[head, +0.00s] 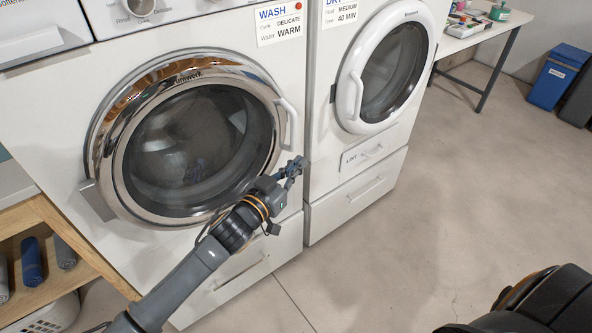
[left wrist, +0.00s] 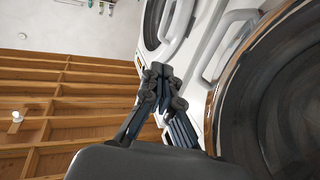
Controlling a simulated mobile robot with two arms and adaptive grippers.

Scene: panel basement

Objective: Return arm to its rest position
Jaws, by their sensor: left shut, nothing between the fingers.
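My left arm reaches up from the bottom of the head view. Its gripper (head: 291,170) is in front of the washer's right edge, below the door handle. The gripper also shows in the left wrist view (left wrist: 158,72), with its fingers together and nothing between them. The washer (head: 60,120) has a round chrome-rimmed door (head: 100,150), which looks closed. Its front face is close to my left arm. My right gripper is not in view; a dark part of my own body shows at the lower right of the head view.
A dryer (head: 322,150) with a white-rimmed round door (head: 350,90) stands right of the washer. A wooden shelf (head: 75,255) with rolled towels is at lower left. A table (head: 470,40) and a blue bin (head: 552,82) stand at the back right. The floor (head: 450,190) between is clear.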

